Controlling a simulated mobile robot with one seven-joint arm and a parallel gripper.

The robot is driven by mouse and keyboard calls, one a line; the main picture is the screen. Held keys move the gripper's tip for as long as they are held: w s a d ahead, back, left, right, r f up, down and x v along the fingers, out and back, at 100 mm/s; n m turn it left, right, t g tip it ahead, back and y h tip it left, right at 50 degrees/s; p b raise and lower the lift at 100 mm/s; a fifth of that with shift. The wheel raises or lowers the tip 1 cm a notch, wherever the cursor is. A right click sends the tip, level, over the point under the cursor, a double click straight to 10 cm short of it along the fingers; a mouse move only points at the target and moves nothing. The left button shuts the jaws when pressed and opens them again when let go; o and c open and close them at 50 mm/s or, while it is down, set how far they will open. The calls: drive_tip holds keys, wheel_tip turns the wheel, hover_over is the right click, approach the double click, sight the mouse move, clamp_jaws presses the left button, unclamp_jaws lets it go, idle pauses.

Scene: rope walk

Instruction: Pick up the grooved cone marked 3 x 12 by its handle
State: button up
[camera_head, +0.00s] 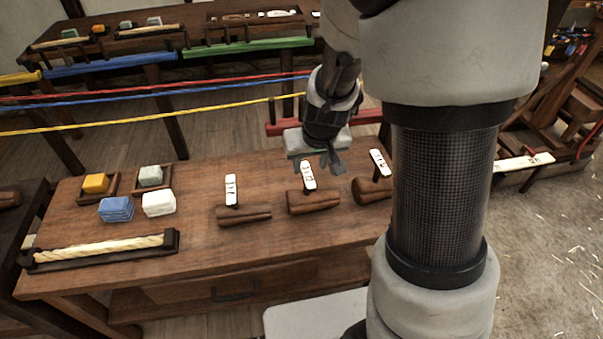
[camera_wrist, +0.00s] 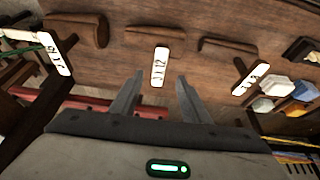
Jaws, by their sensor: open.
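The grooved cone marked 3 x 12 is the middle of three dark wooden cones on the table. Its body (camera_head: 314,203) lies across the tabletop, with a white-labelled handle (camera_head: 308,176) sticking up from it. In the wrist view its white label (camera_wrist: 159,67) reads 3 x 12, and the cone body (camera_wrist: 155,35) shows beyond it. My gripper (camera_head: 332,168) is open and empty, close to the handle on its far right side in the head view. In the wrist view the open fingers (camera_wrist: 160,76) have the label between and just beyond their tips.
Similar cones with labelled handles lie left (camera_head: 243,214) and right (camera_head: 372,190) of it. Coloured blocks (camera_head: 116,208) and a rope piece in a dark holder (camera_head: 100,248) sit at the table's left. A red rail (camera_head: 279,127) and stretched ropes (camera_head: 190,90) run behind.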

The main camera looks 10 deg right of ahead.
drive_tip(key=b+x, duration=0.2)
drive_tip(key=x, duration=0.9)
drive_tip(key=shift+w+f+b, duration=0.1)
drive_tip(key=shift+f+b, duration=0.25)
drive_tip(key=shift+f, duration=0.05)
clamp_jaws()
